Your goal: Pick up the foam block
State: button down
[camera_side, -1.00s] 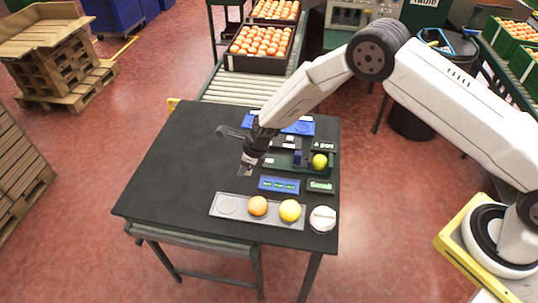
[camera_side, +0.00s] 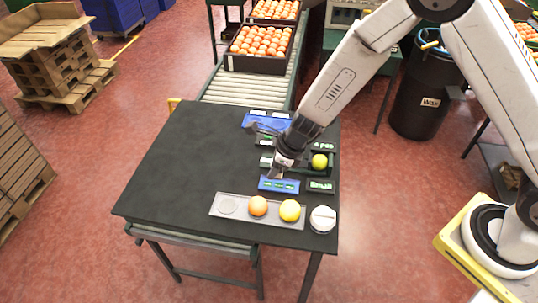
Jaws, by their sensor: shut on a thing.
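My gripper (camera_side: 277,175) points down over the right half of the black table, between the blue tray and the blue label plate. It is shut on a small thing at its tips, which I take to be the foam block. That block is mostly hidden by the fingers and too small to make out clearly.
The blue label plate (camera_side: 279,185) lies just below my gripper, beside a dark green plate (camera_side: 320,186). The black table's (camera_side: 175,165) left side is clear.

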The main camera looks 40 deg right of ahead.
jog(key=shift+s+d+r, duration=0.2)
jog(key=shift+s+r, duration=0.15)
jog(key=shift+s, duration=0.3)
jog(key=shift+w+f, duration=0.1)
dwell(0.5)
send_over(261, 183)
jog(key=d, duration=0.1)
notch_tip(261, 183, down, 5)
jog(key=shift+s, duration=0.4)
jog(key=shift+f, duration=2.8)
jog(key=shift+s+f, duration=0.1)
jog(key=shift+f, duration=0.55)
dwell(0.9)
jog(key=shift+r, duration=0.15)
